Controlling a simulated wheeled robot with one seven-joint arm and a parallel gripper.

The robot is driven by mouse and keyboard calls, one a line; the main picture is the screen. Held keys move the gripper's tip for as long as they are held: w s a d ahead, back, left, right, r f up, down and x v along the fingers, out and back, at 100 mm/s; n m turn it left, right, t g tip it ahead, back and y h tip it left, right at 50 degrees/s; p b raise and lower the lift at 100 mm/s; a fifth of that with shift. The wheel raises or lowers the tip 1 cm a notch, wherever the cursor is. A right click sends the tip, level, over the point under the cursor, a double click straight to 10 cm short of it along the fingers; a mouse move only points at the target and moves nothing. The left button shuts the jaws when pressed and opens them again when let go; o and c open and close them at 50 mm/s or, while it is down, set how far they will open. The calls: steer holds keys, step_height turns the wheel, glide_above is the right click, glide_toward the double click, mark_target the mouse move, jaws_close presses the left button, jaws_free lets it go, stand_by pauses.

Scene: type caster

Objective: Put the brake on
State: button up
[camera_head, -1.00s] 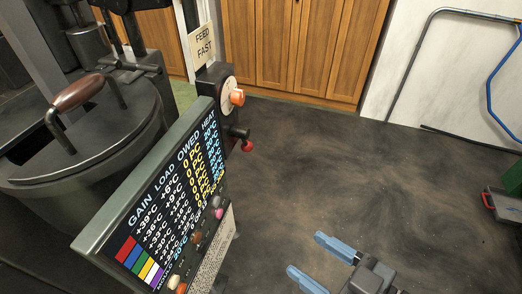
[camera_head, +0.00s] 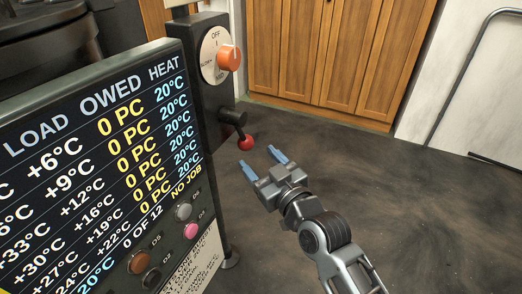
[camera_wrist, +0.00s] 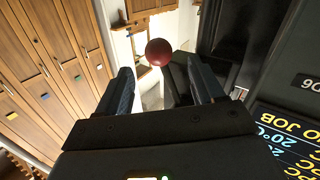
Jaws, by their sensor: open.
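A red ball knob (camera_head: 245,143) sits on the end of a short black lever (camera_head: 233,118) on the side of the dark machine post. I see no label reading "brake". My gripper (camera_head: 261,163) is open and empty, its blue fingers pointing toward the red knob from just below and to the right. In the wrist view the red knob (camera_wrist: 158,52) shows between and beyond the two fingertips (camera_wrist: 161,78), apart from both. Part of the lever behind the knob is hidden in that view.
An orange dial knob (camera_head: 228,58) on a round plate marked OFF is above the lever. A display board (camera_head: 95,150) with buttons, including a pink one (camera_head: 191,231), stands to the left. Wooden cabinets (camera_head: 320,50) line the back. The floor (camera_head: 400,210) to the right is open.

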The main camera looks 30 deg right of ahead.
mark_target(250, 148)
steer(key=shift+w+d, duration=0.1)
steer(key=shift+w, duration=0.3)
steer(key=shift+w+b, duration=0.55)
steer(key=shift+w, duration=3.05)
jaws_close()
